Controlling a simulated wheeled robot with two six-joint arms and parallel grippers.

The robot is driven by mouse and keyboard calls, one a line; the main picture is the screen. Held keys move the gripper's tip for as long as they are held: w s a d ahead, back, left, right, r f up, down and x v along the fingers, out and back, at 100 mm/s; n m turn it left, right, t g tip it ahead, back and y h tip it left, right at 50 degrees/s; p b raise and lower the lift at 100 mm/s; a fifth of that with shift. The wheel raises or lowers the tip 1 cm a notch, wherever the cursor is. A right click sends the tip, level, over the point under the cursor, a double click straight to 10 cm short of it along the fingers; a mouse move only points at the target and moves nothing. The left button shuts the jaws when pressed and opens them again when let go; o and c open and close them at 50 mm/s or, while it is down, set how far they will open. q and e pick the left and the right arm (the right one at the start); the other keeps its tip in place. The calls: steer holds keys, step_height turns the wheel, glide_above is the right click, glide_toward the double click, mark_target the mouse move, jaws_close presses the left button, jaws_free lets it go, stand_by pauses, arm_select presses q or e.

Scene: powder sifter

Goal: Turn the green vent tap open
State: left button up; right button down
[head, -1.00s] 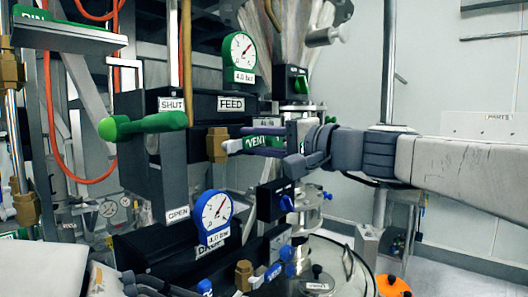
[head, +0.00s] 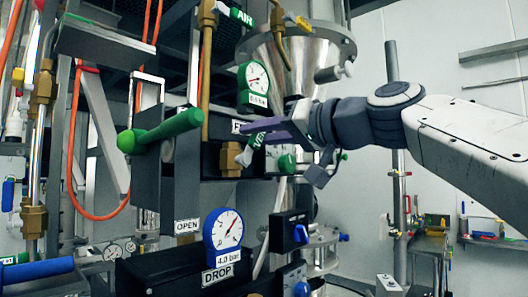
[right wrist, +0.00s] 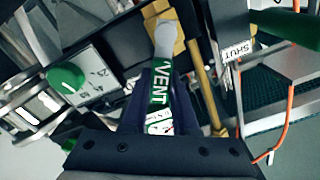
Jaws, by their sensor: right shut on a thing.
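The green vent tap (head: 252,147) has a lever with a white VENT label, on a brass valve body (head: 229,160) beside the feed block. The lever slants, its pale end low at the left and its green part rising to the right. My right gripper (head: 268,130) is shut on the lever, its purple fingers partly covering it. In the right wrist view the lever (right wrist: 161,88) runs between the two fingers (right wrist: 160,105), with the VENT label facing the camera. My left gripper is not in view.
A green-tipped feed lever (head: 160,132) sticks out left of the tap. A green-rimmed gauge (head: 254,84) is just above, and a blue-rimmed gauge (head: 224,230) below. A steel hopper (head: 300,60) stands behind. A blue handle (head: 38,271) is at lower left.

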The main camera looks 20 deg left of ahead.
steer(key=n, duration=0.1)
steer(key=s+n+b, duration=0.1)
steer(key=n, duration=0.1)
steer(key=shift+s+a+r, duration=0.15)
steer(key=shift+s+a, duration=0.05)
steer(key=shift+a, duration=0.1)
steer(key=shift+s+a+r+n+b, duration=0.1)
steer(key=shift+s+n+b, duration=0.25)
steer(key=shift+n, duration=0.4)
steer(key=shift+s+a+n+b, duration=0.1)
steer(key=shift+s+n+b, duration=0.15)
steer(key=shift+n, duration=0.5)
steer(key=c, duration=0.7)
jaws_free()
steer(key=shift+r, duration=0.1)
